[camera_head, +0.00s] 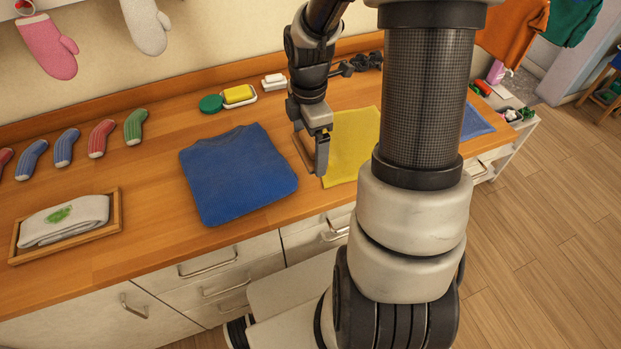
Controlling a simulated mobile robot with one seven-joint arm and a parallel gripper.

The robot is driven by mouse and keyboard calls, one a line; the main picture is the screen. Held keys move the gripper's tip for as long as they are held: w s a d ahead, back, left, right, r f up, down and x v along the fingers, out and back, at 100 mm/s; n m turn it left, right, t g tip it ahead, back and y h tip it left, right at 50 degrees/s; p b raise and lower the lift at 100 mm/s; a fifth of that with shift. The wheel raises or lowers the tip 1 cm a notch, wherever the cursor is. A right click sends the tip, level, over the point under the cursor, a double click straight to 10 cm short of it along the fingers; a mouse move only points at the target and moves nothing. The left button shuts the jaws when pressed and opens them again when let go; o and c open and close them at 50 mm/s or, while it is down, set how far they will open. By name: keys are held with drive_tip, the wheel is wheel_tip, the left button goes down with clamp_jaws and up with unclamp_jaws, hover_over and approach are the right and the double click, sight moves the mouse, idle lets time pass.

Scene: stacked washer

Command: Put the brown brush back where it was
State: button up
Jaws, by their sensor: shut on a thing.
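My gripper (322,158) points down over the wooden counter, between the blue folded shirt and the yellow cloth. It is shut on the brown brush (303,153), of which only a narrow brown strip shows at the gripper's left side. The rest of the brush is hidden by the gripper. I cannot tell whether the brush touches the counter.
The blue shirt (236,174) lies left of my gripper, the yellow cloth (352,147) right. Behind are a yellow sponge in a dish (239,95), a green round thing (210,103) and a white soap dish (274,82). Several socks lie left.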

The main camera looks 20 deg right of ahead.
sight(311, 181)
wheel_tip(311, 181, down, 10)
drive_tip(key=shift+s+d+r+b, duration=0.1)
drive_tip(key=shift+b, duration=0.3)
drive_tip(key=shift+f, duration=0.25)
drive_tip(key=o, duration=0.6)
drive_tip(key=shift+o, duration=0.6)
drive_tip(key=shift+r, duration=0.65)
wheel_tip(311, 181, up, 11)
drive_tip(key=shift+r+p, duration=0.1)
drive_tip(key=shift+p, duration=0.55)
